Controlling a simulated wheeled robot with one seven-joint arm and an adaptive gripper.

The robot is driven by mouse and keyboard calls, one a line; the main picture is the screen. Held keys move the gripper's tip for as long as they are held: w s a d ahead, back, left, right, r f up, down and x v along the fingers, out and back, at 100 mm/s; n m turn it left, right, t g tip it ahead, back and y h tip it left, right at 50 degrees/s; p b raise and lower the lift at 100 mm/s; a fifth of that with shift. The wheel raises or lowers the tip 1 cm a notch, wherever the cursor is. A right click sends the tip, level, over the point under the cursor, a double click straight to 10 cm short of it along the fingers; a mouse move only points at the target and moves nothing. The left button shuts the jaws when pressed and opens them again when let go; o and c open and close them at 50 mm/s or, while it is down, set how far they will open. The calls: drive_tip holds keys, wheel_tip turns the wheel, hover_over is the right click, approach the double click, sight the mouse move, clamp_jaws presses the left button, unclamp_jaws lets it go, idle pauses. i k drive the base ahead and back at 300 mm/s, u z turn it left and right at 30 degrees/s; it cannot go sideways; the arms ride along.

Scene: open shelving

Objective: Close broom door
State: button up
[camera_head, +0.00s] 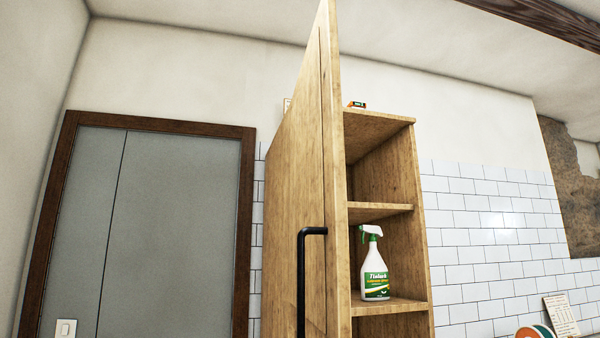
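The broom door (297,190) is a tall light-wood panel, seen at a steep angle. It stands open and swung out toward me, with a black bar handle (303,275) on its left face. The wooden cabinet (420,220) behind it shows its open right part, with several shelves. A white and green spray bottle (375,275) stands upright on a lower shelf. The lower part of the cabinet and of the door is outside the picture. My gripper is not in view.
A small orange and green item (357,105) sits on the cabinet top. A grey door (170,230) with a dark wood frame is at left, with a light switch (66,328). White tiles (490,230) cover the wall at right. Colored round items (535,331) and a card (561,313) stand at lower right.

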sight(320, 300)
drive_tip(key=z, duration=2.45)
drive_tip(key=k, duration=0.9)
drive_tip(key=u, duration=1.75)
